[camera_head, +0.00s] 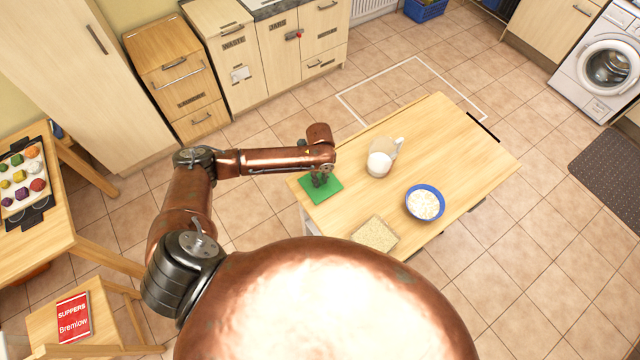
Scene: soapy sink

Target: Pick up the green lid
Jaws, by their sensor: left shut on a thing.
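The green lid (334,190) is a flat green square at the left end of the wooden table (455,140). My left gripper (321,181) points down over the lid and is shut on it. The fingertips are small and dark against the green. I cannot tell whether the lid rests on the table or is slightly raised. My right gripper is not in view.
On the same table stand a clear jug (383,160) with white contents, a blue bowl (424,203) of white food and a beige square (375,235). The table's right part is clear. A side table (85,262) stands at the left.

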